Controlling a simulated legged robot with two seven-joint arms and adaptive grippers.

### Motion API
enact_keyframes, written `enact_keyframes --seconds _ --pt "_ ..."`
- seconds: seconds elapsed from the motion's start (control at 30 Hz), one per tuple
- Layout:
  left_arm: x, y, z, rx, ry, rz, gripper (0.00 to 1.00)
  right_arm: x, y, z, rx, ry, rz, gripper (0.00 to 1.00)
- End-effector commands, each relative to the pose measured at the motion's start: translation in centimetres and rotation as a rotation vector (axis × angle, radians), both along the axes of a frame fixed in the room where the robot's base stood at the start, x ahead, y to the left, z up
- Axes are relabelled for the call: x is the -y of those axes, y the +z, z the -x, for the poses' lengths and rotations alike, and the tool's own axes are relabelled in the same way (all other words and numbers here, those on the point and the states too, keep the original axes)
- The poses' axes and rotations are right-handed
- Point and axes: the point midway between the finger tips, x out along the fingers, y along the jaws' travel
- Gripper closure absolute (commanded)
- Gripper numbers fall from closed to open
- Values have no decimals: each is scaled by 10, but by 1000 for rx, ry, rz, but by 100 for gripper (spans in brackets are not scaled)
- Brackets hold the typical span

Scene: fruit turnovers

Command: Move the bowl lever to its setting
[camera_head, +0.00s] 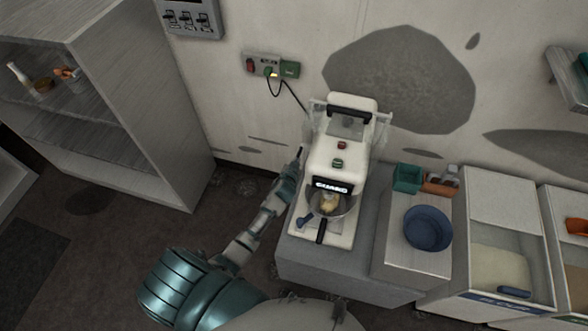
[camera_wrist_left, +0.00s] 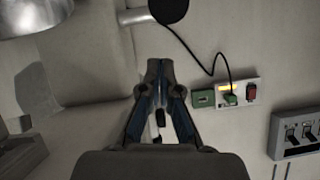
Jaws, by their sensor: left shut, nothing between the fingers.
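The white mixer (camera_head: 338,160) stands on a grey cabinet, with a metal bowl (camera_head: 342,203) holding pale yellow contents under its head. A short lever with a dark blue-grey knob (camera_head: 303,221) is at the bowl's left, and a black handle (camera_head: 321,230) is at the front of the base. In the left wrist view a lever with a round black knob (camera_wrist_left: 170,9) sticks out from the mixer. The bowl (camera_wrist_left: 40,16) is at that view's upper left. My left gripper (camera_head: 301,151) is beside the mixer's left side, shut and empty, its fingertips (camera_wrist_left: 156,66) apart from the knob. My right gripper is out of view.
A wall socket (camera_head: 270,66) with a green plug and cable is behind the mixer. A blue bowl (camera_head: 428,228) and small containers (camera_head: 407,178) stand to its right, beside open bins (camera_head: 508,262). A shelf unit (camera_head: 150,120) stands left, with open floor between it and the mixer.

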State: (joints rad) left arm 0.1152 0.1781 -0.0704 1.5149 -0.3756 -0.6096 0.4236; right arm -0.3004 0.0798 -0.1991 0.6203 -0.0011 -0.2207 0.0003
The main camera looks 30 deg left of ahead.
Motion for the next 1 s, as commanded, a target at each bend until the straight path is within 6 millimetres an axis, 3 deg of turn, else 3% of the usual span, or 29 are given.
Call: enact_keyframes --seconds 0.03,0.23,0.73,1.0 --pt "-1 -11 5 -9 1 0 100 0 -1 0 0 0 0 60" --pt "-3 -27 10 -5 0 1 100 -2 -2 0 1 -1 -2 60" --pt "-3 -31 10 -4 -1 0 100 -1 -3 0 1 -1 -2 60" --pt "-3 -38 4 21 -1 -6 100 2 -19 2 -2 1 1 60"
